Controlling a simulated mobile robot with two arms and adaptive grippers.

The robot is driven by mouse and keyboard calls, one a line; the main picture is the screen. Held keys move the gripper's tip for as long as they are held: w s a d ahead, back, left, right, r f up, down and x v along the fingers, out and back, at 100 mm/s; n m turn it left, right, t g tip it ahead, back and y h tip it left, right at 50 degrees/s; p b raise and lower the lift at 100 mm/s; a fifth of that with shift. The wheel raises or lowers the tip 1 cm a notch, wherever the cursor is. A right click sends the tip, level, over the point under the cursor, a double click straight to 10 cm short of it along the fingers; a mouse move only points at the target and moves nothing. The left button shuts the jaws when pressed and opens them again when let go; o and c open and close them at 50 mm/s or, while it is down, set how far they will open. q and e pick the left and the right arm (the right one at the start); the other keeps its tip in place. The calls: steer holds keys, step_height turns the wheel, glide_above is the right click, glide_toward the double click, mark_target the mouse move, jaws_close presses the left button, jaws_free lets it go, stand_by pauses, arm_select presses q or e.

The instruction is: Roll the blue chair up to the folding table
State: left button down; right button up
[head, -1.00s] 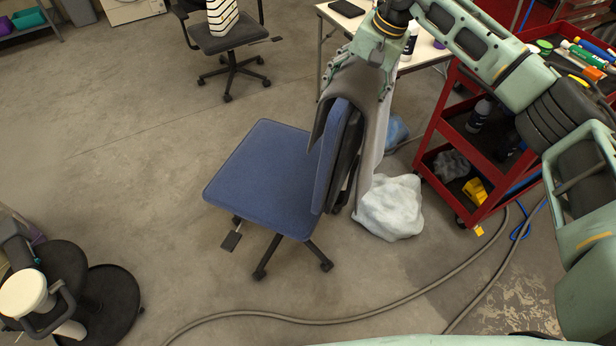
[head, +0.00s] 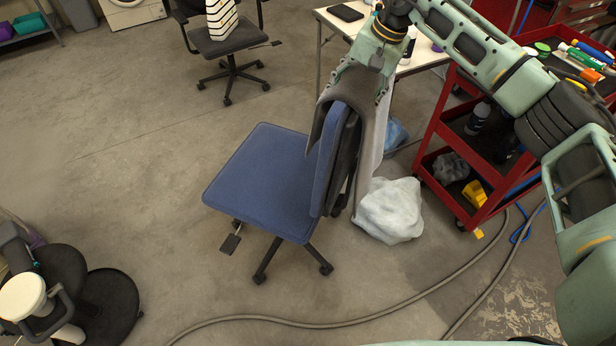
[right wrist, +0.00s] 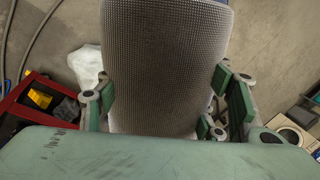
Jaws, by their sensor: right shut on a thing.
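The blue chair (head: 262,178) stands upright on the floor in the middle of the head view, its seat to the left and its backrest to the right. A grey cloth-like cover (head: 376,140) hangs over the backrest. My right gripper (head: 352,88) is shut on the top of the covered backrest. In the right wrist view the grey textured backrest (right wrist: 165,60) sits between the fingers of the gripper (right wrist: 165,88). The folding table (head: 420,58) has a white top and stands behind the backrest, partly hidden by my right arm. My left gripper is out of view.
A pale crumpled bundle (head: 391,210) lies right of the chair, close to its base. A red tool cart (head: 440,128) stands further right. A hose (head: 285,322) crosses the floor in front. A dark chair (head: 228,45) with a striped bag stands behind. The floor left of the seat is clear.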

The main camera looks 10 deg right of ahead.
steer(key=shift+s+a+f+m+t+h+b, duration=0.1)
steer(key=shift+s+a+m+b, duration=0.3)
steer(key=shift+s+a, duration=0.5)
steer(key=shift+s+a+f+m+t+h+b, duration=0.1)
steer(key=shift+s+a+m+b, duration=0.1)
steer(key=shift+s+a+m, duration=0.65)
steer(key=shift+s+a+m+t+h+b, duration=0.1)
steer(key=shift+s+a+m+b, duration=0.2)
steer(key=shift+s+a, duration=0.6)
steer(key=shift+c, duration=0.2)
steer(key=shift+a, duration=0.4)
steer(key=shift+d, duration=0.1)
steer(key=shift+s+f+m, duration=0.1)
steer(key=shift+s+m, duration=0.05)
steer(key=shift+m, duration=0.1)
